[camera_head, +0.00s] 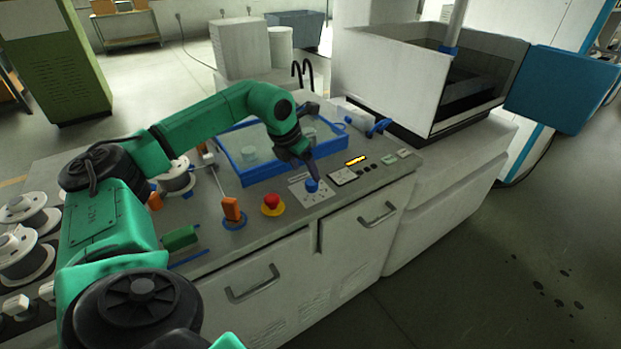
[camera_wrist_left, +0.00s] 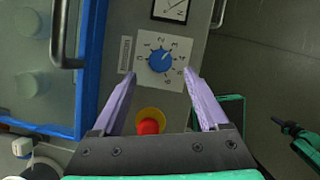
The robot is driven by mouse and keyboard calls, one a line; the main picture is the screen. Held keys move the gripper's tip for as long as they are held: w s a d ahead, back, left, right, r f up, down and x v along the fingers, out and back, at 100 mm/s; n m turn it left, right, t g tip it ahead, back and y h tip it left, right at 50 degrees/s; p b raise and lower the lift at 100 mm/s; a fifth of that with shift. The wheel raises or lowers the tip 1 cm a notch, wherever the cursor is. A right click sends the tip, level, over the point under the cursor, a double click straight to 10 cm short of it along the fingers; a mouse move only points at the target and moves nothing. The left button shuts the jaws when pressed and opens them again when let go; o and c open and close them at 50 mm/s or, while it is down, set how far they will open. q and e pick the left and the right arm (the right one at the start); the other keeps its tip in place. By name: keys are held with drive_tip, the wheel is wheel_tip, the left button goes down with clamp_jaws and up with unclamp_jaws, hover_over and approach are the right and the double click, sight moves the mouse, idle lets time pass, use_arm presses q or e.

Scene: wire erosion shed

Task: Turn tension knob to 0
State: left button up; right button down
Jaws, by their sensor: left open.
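The tension knob (camera_wrist_left: 159,62) is a round blue knob on a white dial plate (camera_wrist_left: 177,83) with numbers around it. In the left wrist view a pale mark on the knob seems to point to the upper right, near the 3; the exact reading is too small to tell. In the head view the knob (camera_head: 312,186) sits near the front edge of the bench. My left gripper (camera_head: 311,170) is just above it, pointing down. In the left wrist view its two purple fingers (camera_wrist_left: 160,76) are open, spread wide either side of the knob, with nothing between them held.
A red emergency button (camera_head: 271,202) on a yellow base is left of the dial. An orange switch (camera_head: 232,209) stands further left. A blue-rimmed tray (camera_head: 246,181) lies behind. Drawer handles (camera_head: 252,284) project from the front.

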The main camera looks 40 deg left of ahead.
sight(311, 182)
use_arm(q)
drive_tip(key=x, duration=0.6)
drive_tip(key=shift+w+p, duration=0.1)
drive_tip(key=shift+p, duration=0.3)
drive_tip(key=shift+c, duration=0.4)
clamp_jaws()
